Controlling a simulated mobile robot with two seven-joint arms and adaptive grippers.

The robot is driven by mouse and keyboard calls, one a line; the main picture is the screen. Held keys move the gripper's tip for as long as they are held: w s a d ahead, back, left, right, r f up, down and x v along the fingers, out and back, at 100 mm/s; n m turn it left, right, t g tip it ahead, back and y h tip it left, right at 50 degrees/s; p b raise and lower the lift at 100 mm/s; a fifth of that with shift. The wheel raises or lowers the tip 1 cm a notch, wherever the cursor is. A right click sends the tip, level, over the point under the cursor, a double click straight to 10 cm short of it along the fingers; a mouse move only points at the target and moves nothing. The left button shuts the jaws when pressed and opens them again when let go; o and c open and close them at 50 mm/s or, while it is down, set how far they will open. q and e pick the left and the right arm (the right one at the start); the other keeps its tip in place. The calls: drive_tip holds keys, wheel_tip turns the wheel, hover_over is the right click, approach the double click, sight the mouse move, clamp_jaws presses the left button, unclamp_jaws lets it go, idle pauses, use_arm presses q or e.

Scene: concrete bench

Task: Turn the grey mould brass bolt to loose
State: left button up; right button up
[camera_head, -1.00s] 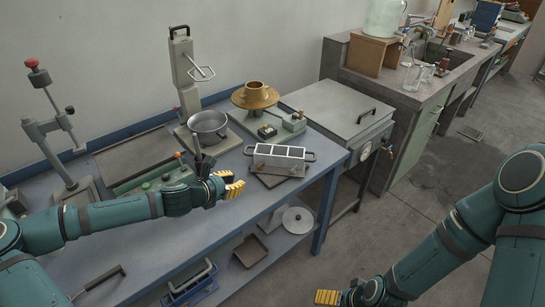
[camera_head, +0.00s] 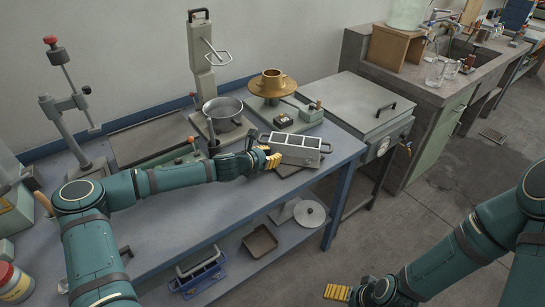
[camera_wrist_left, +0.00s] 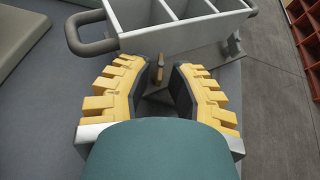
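The grey mould (camera_head: 296,149) is a block with several open compartments on top and a handle at each end. It lies on the blue bench, and it also shows at the top of the left wrist view (camera_wrist_left: 165,38). A small brass bolt (camera_wrist_left: 160,66) stands out from its near side. My left gripper (camera_head: 268,157) is at the mould's near left side. In the left wrist view its yellow-padded fingers (camera_wrist_left: 157,75) are open, with the bolt between the tips and a gap on each side. My right gripper (camera_head: 338,292) hangs low over the floor, away from the bench; its opening is unclear.
A lidded grey tank (camera_head: 359,103) is to the right. The bench front (camera_head: 180,220) is clear.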

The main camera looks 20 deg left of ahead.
use_arm(q)
drive_tip(key=shift+w+d+f, duration=0.15)
drive_tip(key=shift+w, duration=0.2)
clamp_jaws()
